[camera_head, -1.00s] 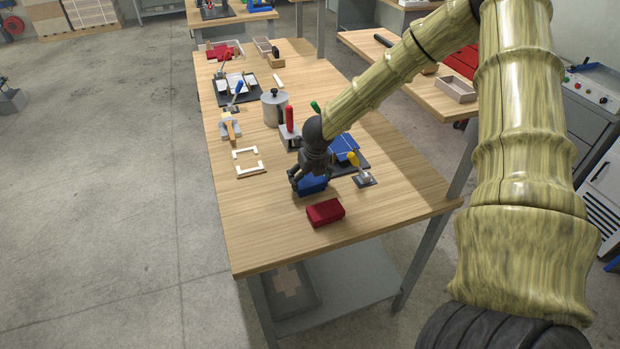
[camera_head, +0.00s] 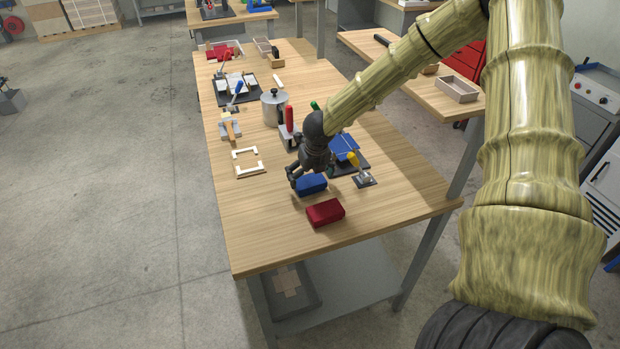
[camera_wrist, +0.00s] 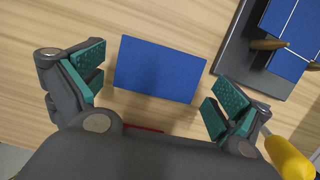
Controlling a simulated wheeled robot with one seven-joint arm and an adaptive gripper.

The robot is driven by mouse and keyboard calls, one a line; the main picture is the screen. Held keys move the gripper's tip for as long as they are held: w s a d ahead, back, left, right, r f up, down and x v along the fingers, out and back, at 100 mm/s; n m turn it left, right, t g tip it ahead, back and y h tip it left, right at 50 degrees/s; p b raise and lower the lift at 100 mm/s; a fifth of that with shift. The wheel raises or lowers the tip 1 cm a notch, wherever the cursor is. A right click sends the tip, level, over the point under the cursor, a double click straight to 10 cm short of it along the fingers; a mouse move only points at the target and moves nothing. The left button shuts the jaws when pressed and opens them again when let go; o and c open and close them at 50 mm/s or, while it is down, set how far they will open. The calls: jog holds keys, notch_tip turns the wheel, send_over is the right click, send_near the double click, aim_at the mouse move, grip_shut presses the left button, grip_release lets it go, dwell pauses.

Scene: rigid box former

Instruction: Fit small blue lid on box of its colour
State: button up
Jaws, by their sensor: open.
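A blue box-shaped piece (camera_head: 312,184) lies on the near part of the workbench, under my gripper. In the wrist view its plain flat blue top (camera_wrist: 160,69) shows between the fingers. I cannot tell where lid and box part on it. My gripper (camera_head: 297,181) is open; in the wrist view its green-padded fingers (camera_wrist: 158,92) stand apart from the blue top, one at each side, holding nothing. A red box-shaped piece (camera_head: 325,213) sits just nearer, and only a thin red edge of it (camera_wrist: 145,128) shows in the wrist view.
A blue panel with white lines (camera_head: 344,146) lies on a dark plate right of my gripper. A yellow-handled clamp (camera_head: 363,179) stands nearby. A red-handled clamp (camera_head: 289,122), a metal pot (camera_head: 274,108) and cream corner pieces (camera_head: 247,168) lie farther off. The bench's front edge is clear.

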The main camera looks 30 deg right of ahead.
jog(key=v, duration=1)
jog(key=shift+r, duration=0.1)
